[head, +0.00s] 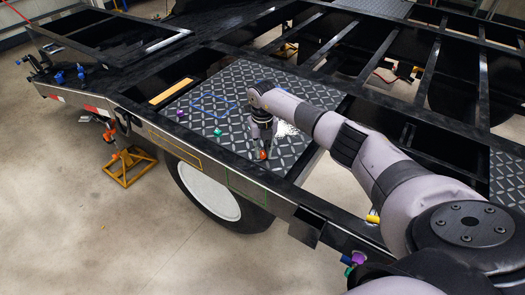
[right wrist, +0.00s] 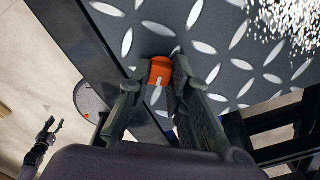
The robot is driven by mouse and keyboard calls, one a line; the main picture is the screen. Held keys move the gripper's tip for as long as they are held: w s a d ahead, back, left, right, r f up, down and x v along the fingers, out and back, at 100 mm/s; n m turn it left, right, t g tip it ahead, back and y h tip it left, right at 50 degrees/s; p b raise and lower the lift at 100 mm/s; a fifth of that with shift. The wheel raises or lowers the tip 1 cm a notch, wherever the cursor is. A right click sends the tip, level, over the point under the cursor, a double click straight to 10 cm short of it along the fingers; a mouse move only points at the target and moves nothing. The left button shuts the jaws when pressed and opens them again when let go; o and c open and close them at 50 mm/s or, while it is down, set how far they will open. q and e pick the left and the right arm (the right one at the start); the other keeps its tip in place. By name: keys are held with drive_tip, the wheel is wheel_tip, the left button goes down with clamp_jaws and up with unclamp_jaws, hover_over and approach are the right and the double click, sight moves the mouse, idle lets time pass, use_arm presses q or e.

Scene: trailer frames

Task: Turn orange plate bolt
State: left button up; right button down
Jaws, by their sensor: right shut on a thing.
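The orange plate bolt (head: 263,154) sits at the near right edge of the diamond-patterned metal plate (head: 225,88) on the trailer frame. My right gripper (head: 263,148) points down over it, with its fingers around the bolt. In the right wrist view the orange bolt (right wrist: 161,72) is between the two dark fingertips, with a pale mark on its side. The plate also fills the top of that view.
A purple bolt (head: 180,113) and a teal bolt (head: 217,132) stand on the plate's left side. Blue parts (head: 81,72) lie on the frame at far left. A white wheel (head: 207,190) and a yellow stand (head: 126,166) are below the rail. Black crossbars run behind my right arm.

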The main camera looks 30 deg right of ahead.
sight(263, 152)
drive_tip(key=m, duration=0.3)
drive_tip(key=shift+m, duration=0.4)
drive_tip(key=m, duration=0.2)
drive_tip(key=shift+r+m+p, duration=0.1)
drive_tip(key=shift+m+p, duration=0.3)
drive_tip(key=m+p, duration=0.1)
drive_tip(key=m, duration=0.5)
drive_tip(key=shift+p, duration=0.35)
drive_tip(key=shift+m, duration=0.3)
drive_tip(key=c, duration=1.5)
unclamp_jaws()
wheel_tip(263, 152, up, 12)
drive_tip(key=shift+f, duration=0.1)
